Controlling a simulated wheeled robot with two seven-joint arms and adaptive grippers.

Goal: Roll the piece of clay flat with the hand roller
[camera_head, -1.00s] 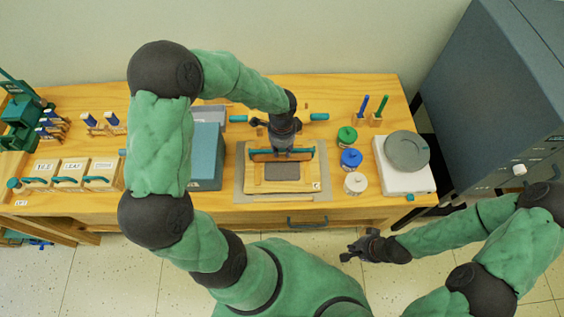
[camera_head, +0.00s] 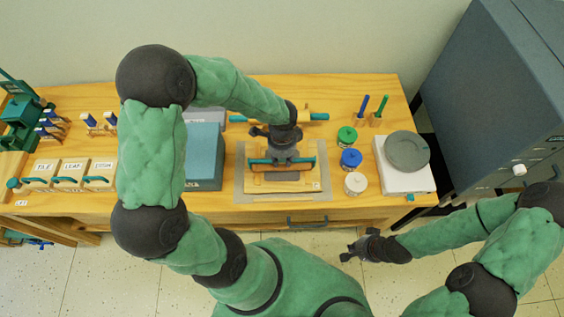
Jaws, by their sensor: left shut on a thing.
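The hand roller (camera_head: 305,164), wooden with a teal bar, lies across the board (camera_head: 312,185). My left gripper (camera_head: 283,157) is shut on its middle from above. The grey piece of clay (camera_head: 283,176) lies on the board under the roller; only its front strip shows, the rest being hidden by roller and gripper. Whether the roller touches the clay cannot be told. My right gripper (camera_head: 351,251) is open and empty, in front of the table edge at the right.
A second roller with teal ends (camera_head: 319,117) lies behind. Green (camera_head: 347,136), blue (camera_head: 351,158) and white (camera_head: 355,183) jars stand right of the board, beside a white scale-like device (camera_head: 407,180). A blue-grey box (camera_head: 205,160) is close on the left. A dark cabinet (camera_head: 480,90) stands right.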

